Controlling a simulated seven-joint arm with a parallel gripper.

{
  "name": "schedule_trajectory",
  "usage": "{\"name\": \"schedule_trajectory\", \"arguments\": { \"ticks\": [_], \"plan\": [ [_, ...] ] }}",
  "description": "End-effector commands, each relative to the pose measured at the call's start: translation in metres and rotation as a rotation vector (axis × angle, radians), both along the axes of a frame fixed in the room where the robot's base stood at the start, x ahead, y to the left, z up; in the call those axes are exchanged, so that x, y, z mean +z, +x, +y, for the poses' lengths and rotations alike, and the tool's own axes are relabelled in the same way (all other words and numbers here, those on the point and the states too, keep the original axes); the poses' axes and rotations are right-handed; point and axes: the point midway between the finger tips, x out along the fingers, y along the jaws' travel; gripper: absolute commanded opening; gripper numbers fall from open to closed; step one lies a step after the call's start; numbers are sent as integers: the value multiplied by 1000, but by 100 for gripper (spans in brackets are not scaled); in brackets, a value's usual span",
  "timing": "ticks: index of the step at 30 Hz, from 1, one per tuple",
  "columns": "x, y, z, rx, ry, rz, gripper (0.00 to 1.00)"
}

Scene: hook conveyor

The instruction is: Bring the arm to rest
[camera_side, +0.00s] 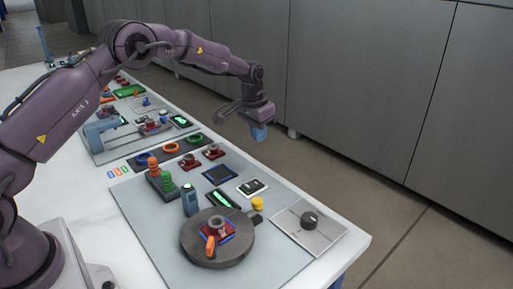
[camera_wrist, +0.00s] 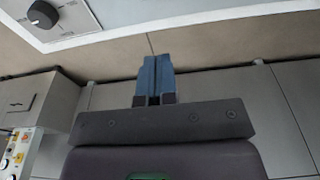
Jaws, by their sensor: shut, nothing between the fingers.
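My gripper (camera_side: 259,133) hangs at the end of my purple arm, out past the far long edge of the table, above the floor. Its blue fingers are together with nothing between them. In the wrist view the shut blue fingers (camera_wrist: 154,77) point toward the floor and grey cabinets. No object is near or touching the fingers.
The white table (camera_side: 342,231) carries a round dark turntable (camera_side: 218,256) with a red-and-blue part, a dial panel (camera_side: 308,224), which shows in the wrist view too (camera_wrist: 75,17), and several small parts. Grey cabinets (camera_side: 375,80) stand behind the floor strip.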

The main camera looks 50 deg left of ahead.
Motion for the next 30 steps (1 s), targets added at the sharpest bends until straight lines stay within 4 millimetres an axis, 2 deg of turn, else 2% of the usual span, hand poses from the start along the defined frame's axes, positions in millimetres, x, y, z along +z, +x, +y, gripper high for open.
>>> {"name": "schedule_trajectory", "arguments": {
  "ticks": [3, 14, 18, 19, 23, 30],
  "plan": [
    [6, 1, 0, 0, 0, 0, 0],
    [6, 1, 0, 10, -2, -2, 0],
    [-14, -20, -3, 33, -12, 66, 0],
    [-14, -26, -4, 38, -14, 78, 0],
    [10, -59, -13, 55, -16, 104, 0],
    [80, -133, -36, 68, -10, 83, 0]
  ]
}}
